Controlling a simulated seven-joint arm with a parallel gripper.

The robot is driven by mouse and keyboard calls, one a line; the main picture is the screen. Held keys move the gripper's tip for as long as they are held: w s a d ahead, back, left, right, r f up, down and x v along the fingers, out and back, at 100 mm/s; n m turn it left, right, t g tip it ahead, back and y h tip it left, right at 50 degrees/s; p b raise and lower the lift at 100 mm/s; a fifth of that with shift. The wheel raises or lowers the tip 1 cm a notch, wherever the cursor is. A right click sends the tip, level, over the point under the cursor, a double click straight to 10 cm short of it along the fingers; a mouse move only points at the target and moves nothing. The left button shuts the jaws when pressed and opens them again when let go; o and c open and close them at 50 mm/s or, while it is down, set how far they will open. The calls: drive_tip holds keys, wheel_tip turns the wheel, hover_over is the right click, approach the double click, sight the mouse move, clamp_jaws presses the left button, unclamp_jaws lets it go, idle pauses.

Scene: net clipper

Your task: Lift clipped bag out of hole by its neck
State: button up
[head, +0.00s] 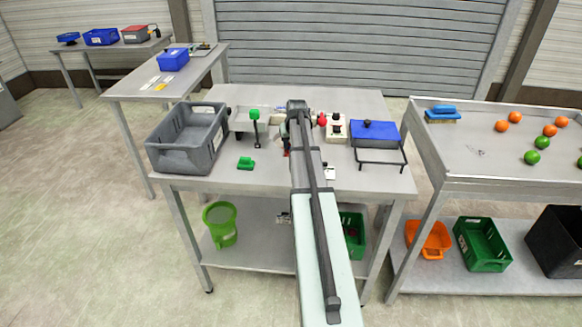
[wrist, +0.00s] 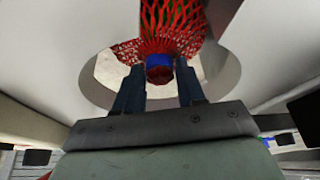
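In the wrist view a red net bag (wrist: 172,25) shows at the hole (wrist: 106,84) in a pale panel. A blue clip (wrist: 159,61) sits around its gathered neck, with a short dark red end (wrist: 159,74) beyond the clip. My gripper (wrist: 160,68) has its two dark fingers apart, one on each side of the clip. Small gaps seem to show between the fingers and the clip, so I see no firm grip. In the head view my arm covers the gripper, the bag and most of the machine around them.
On the table (head: 215,183) are a grey crate (head: 185,158) at left, a green object (head: 246,163), a control box (head: 336,128) and a blue box (head: 374,132) on the right. A sorting table (head: 465,165) with fruit stands further right. The table's front is mostly clear.

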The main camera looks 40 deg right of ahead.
clamp_jaws()
drive_tip(key=shift+r, duration=0.15)
wheel_tip(320, 180, up, 28)
idle(0.7)
